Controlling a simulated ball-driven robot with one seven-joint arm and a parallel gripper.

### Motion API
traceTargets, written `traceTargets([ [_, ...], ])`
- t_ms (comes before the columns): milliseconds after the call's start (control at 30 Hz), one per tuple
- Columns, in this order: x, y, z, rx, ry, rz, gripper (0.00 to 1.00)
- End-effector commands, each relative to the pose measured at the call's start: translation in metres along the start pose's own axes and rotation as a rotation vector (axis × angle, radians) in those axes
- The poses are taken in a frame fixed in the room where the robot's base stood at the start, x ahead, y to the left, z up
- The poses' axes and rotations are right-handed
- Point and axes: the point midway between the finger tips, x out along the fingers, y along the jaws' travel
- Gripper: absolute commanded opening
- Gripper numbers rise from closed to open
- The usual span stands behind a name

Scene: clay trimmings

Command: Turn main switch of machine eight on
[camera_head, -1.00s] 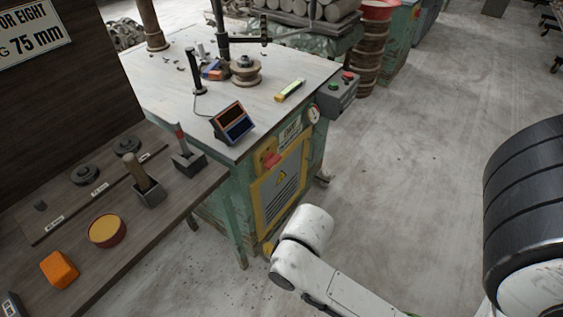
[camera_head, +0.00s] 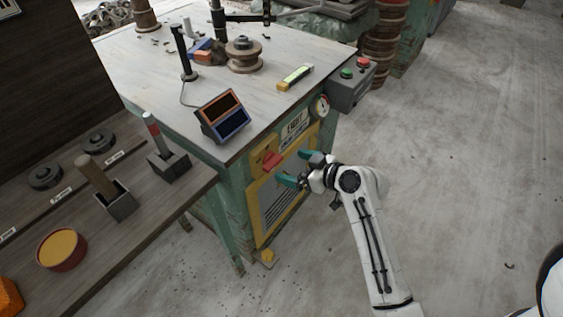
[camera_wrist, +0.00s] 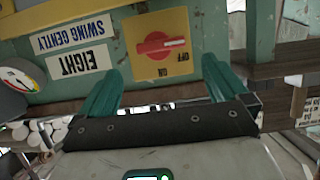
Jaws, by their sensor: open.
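The main switch (camera_head: 270,162) is a red rotary knob on a yellow plate on the front of the green machine eight (camera_head: 235,195). The wrist view shows the switch (camera_wrist: 160,45) upside down, with ON and OFF lettering beside it. Its handle lies crosswise, one end close to the word OFF. My gripper (camera_head: 295,167) has teal fingers and is open and empty. It is just right of the switch, apart from it. In the wrist view the gripper (camera_wrist: 162,72) has its fingers on either side of the switch's line, short of the knob.
A label reading EIGHT (camera_wrist: 80,62) and a gauge (camera_head: 320,107) are beside the switch. A control box (camera_head: 352,85) with green and red buttons juts from the table corner. A wooden bench (camera_head: 130,215) with tools stands at the left. The floor at the right is clear.

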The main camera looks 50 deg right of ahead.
Motion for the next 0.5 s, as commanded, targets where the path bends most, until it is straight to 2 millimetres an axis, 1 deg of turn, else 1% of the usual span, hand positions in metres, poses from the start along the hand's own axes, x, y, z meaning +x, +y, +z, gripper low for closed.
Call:
traceTargets([
  [33, 0.011, 0.0, -0.001, -0.001, 0.001, -0.001, 1.0],
  [200, 0.039, -0.001, 0.0, -0.001, -0.002, -0.002, 1.0],
  [400, 0.057, 0.0, 0.0, -0.001, -0.002, -0.001, 1.0],
  [500, 0.061, -0.001, 0.0, -0.001, -0.001, -0.001, 1.0],
])
